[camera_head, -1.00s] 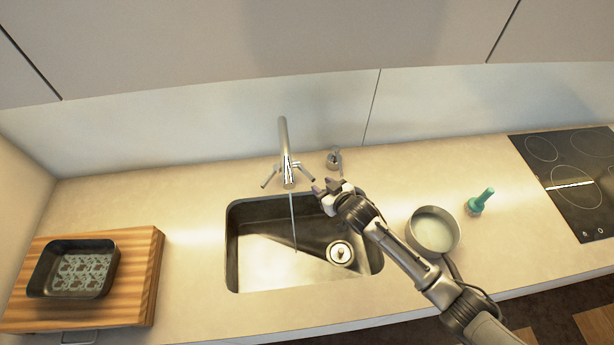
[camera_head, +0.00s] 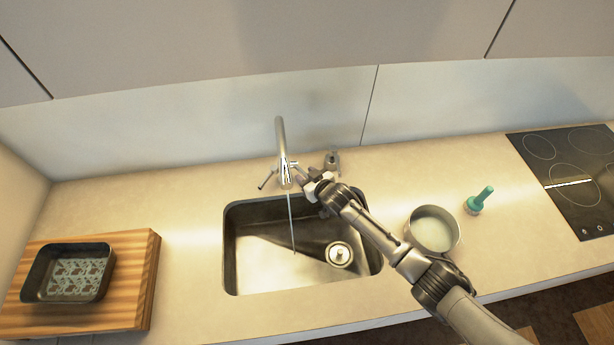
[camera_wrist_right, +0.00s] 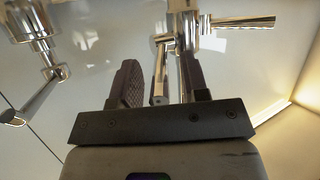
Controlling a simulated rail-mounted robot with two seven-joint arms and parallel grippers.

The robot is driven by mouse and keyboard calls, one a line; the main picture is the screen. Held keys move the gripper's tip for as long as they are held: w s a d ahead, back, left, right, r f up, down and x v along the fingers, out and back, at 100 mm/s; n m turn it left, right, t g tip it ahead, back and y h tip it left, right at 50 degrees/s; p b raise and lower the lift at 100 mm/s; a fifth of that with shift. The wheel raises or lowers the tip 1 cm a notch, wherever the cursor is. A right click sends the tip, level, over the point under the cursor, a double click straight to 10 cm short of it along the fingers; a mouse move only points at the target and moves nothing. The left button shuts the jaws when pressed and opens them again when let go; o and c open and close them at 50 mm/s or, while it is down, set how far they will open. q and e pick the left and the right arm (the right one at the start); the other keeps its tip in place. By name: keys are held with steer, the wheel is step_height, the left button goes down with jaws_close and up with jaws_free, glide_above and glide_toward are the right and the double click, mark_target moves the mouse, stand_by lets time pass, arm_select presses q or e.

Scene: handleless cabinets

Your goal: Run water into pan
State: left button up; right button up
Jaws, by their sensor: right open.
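The tap (camera_head: 284,160) stands behind the sink (camera_head: 232,262), with a lever on each side. A thin stream of water (camera_head: 291,220) runs from its spout into the sink. A round metal pan (camera_head: 433,231) stands on the counter right of the sink, outside the stream; its inside looks pale. My right gripper (camera_head: 309,180) is open at the tap's right lever. My left gripper is in neither view.
A wooden board (camera_head: 147,270) with a dark rectangular dish (camera_head: 68,272) on it lies at the left. A small metal fitting (camera_head: 332,160) stands right of the tap. A green-handled brush (camera_head: 478,202) is right of the pan, before the black hob (camera_head: 570,180).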

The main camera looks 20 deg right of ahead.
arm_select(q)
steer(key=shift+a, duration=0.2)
arm_select(e)
jaws_close()
